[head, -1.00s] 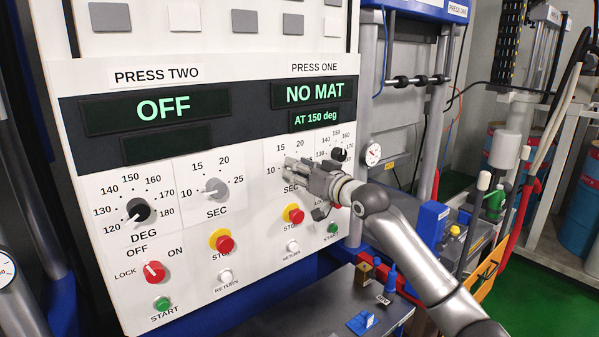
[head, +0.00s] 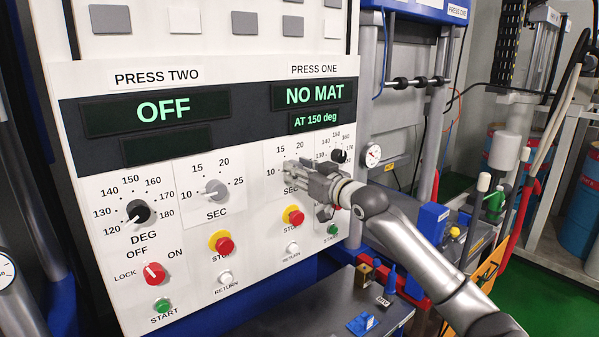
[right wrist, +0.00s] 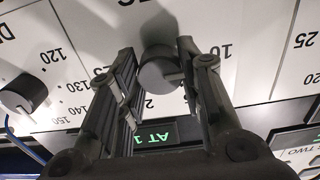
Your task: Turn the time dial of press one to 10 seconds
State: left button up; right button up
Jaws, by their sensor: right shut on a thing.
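The press one time dial shows in the right wrist view as a grey round knob (right wrist: 160,70) on the white panel. My right gripper (right wrist: 165,62) is shut on it, one finger on each side. In the head view my right gripper (head: 292,173) is at the panel under the press one display and hides most of the dial. The marks 10, 15 and 20 show around it, and 10 also shows beside the fingers in the wrist view. I cannot tell exactly where the dial points. The press one display (head: 315,93) reads NO MAT, AT 150 deg. My left gripper is not in view.
The press one heat dial (head: 338,156) is close to the right of my gripper. The red stop button (head: 297,217) and green start button (head: 333,229) are below. The press two time dial (head: 216,189) is to the left. A dark bench (head: 300,310) stands below.

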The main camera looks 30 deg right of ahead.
jog(key=o, duration=1)
jog(key=shift+f, duration=0.1)
jog(key=shift+s+d, duration=0.15)
jog(key=shift+s, duration=1.85)
jog(key=shift+s+d, duration=0.15)
jog(key=shift+s, duration=1.8)
jog(key=shift+s+d, duration=0.15)
jog(key=shift+s, duration=1.85)
